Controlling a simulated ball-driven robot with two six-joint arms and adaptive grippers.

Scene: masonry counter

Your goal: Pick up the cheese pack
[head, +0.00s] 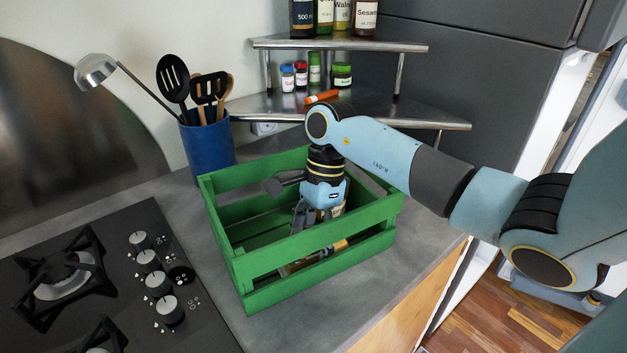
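My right gripper (284,208) reaches down into the green wooden crate (318,268) on the counter. Its two grey fingers look spread apart, one to the left and one lower down, with nothing visible between them. The lower finger is partly hidden by the crate's front slats. An item with an orange-brown part (334,247) lies low in the crate and shows between the front slats. A small pale item shows just right of the gripper. I cannot tell whether either is the cheese pack. My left gripper is not in view.
A blue utensil holder (207,145) stands behind the crate's left corner. A black gas hob (110,290) lies to the left. A metal corner shelf (275,106) with jars and bottles rises behind. The crate's slatted walls surround my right gripper.

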